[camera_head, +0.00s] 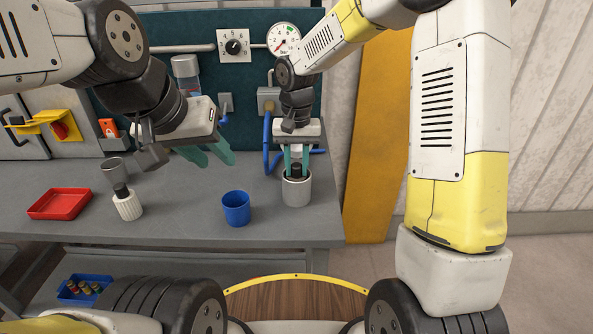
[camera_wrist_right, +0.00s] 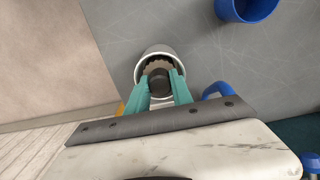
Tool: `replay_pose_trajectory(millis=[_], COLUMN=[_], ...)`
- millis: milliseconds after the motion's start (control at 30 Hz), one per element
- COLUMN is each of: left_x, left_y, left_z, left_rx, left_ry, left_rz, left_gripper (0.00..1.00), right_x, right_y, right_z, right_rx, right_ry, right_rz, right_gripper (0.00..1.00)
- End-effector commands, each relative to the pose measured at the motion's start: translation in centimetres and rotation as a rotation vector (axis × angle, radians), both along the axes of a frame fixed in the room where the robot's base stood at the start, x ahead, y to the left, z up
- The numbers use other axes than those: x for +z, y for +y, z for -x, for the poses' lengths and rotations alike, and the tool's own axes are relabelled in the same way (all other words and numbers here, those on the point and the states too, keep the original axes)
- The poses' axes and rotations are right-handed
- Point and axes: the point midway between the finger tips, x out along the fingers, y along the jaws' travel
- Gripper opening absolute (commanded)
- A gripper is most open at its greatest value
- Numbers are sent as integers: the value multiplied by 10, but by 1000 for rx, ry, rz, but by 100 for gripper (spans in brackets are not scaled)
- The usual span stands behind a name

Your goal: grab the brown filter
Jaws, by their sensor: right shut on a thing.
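The brown filter (camera_wrist_right: 158,64) stands inside a light grey cup (camera_head: 297,191) near the right end of the bench. Only its pleated brown edge and dark cap (camera_wrist_right: 159,78) show in the right wrist view; the cup hides the rest. My right gripper (camera_head: 296,168) points down at the cup's mouth, its teal fingers shut on the filter at the dark cap. The cup (camera_wrist_right: 140,70) surrounds the filter in the wrist view. My left gripper (camera_head: 208,156) is open and empty above the back of the bench, its two teal fingers apart.
A blue cup (camera_head: 236,208) stands left of the grey cup. A white ribbed filter with a black top (camera_head: 128,204), a darker grey cup (camera_head: 114,170) and a red tray (camera_head: 60,204) are further left. Blue hoses (camera_head: 267,145) hang behind my right gripper.

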Motion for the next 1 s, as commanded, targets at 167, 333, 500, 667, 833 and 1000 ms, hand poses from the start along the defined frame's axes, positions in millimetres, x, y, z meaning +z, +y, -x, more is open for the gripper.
replay_pose_trajectory(millis=[167, 333, 500, 667, 833, 1000], left_x=[0, 0, 0, 0, 0, 0], left_y=[0, 0, 0, 0, 0, 0], left_z=[0, 0, 0, 0, 0, 0], left_rx=[0, 0, 0, 0, 0, 0], left_ry=[0, 0, 0, 0, 0, 0], left_rz=[0, 0, 0, 0, 0, 0], left_gripper=[36, 36, 36, 36, 36, 36], right_x=[0, 13, 47, 77, 96, 101], right_y=[0, 0, 0, 0, 0, 0], right_z=[0, -1, -1, -1, 0, 0], right_rx=[0, -1, -1, 0, -1, 0], right_ry=[-1, -3, -6, -4, -1, 1], right_rz=[0, 0, -2, -1, -1, 0], right_gripper=[0, 0, 0, 0, 0, 0])
